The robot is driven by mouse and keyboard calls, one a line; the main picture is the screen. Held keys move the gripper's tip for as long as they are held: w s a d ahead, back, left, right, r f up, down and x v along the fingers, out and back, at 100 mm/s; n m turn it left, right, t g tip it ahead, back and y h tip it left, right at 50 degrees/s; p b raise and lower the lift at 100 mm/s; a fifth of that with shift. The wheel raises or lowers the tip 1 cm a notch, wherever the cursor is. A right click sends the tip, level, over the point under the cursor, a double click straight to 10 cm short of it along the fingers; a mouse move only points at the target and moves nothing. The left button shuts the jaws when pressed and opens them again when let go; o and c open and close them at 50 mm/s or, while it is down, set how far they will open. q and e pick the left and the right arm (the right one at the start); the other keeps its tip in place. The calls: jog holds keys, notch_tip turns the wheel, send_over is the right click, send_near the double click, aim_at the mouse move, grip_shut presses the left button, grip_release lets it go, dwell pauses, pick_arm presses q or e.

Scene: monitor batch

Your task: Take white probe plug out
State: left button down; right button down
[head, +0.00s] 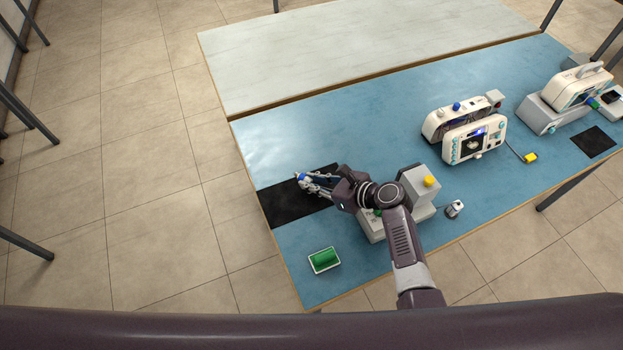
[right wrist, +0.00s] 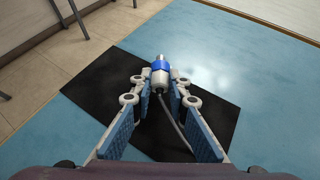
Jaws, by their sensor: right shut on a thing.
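My right gripper (head: 312,184) is shut on a white plug with a blue band (right wrist: 159,76), held between the fingertips above the black mat (head: 290,204). A pale cable runs from the plug back between the fingers in the right wrist view. In the head view my fingers mostly hide the plug and only a bit of blue shows at their tips. My left gripper is not in view.
A grey device with a yellow knob (head: 420,180) stands partly behind my right arm. A small white-grey piece (head: 454,208) and a green block in a white tray (head: 324,260) lie nearby. White monitors (head: 474,140) stand farther right.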

jog(key=shift+f, duration=0.1)
dwell(0.3)
jog(key=shift+f+b, duration=0.65)
jog(key=shift+f, duration=0.3)
jog(key=c, duration=1.8)
grip_release()
jog(key=shift+d, duration=0.1)
